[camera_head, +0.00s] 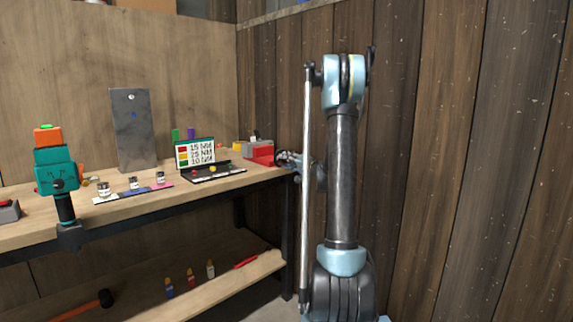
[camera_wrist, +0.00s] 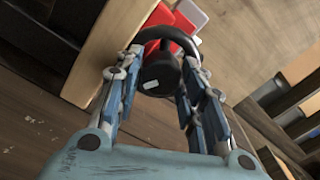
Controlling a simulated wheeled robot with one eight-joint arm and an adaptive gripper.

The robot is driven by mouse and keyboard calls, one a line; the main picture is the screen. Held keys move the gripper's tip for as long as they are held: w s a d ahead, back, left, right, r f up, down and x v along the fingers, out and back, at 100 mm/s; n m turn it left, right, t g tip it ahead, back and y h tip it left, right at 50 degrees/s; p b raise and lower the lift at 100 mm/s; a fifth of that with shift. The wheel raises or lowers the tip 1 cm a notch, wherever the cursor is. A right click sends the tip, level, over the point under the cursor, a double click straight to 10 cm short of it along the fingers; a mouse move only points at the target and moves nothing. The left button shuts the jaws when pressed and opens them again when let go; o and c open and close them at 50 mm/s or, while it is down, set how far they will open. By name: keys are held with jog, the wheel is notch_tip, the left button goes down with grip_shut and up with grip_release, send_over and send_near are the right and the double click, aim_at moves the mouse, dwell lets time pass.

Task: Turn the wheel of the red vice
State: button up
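The red vice (camera_head: 260,153) sits at the right end of the workbench. In the wrist view its red body (camera_wrist: 172,25) shows behind its wheel, which has a dark curved rim (camera_wrist: 158,33) and a black hub (camera_wrist: 160,72) with a small white mark. My gripper (camera_wrist: 162,62) is at the wheel, with its fingers spread apart on either side of the hub. The fingertips overlap opposite sides of the rim; I cannot tell if they press on it. In the head view my gripper (camera_head: 288,160) is small and partly hidden behind my arm.
The workbench (camera_head: 235,183) holds a laptop-like board (camera_head: 195,153), small jars (camera_head: 134,184), a grey upright plate (camera_head: 132,130) and a teal-orange tool (camera_head: 57,170). Its lower shelf (camera_head: 215,290) holds several tools. A plank wall (camera_head: 460,150) stands close on the right.

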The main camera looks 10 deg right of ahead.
jog(key=shift+o, duration=1.3)
jog(key=shift+w+d, duration=0.1)
jog(key=v, duration=1.2)
jog(key=shift+f, duration=0.1)
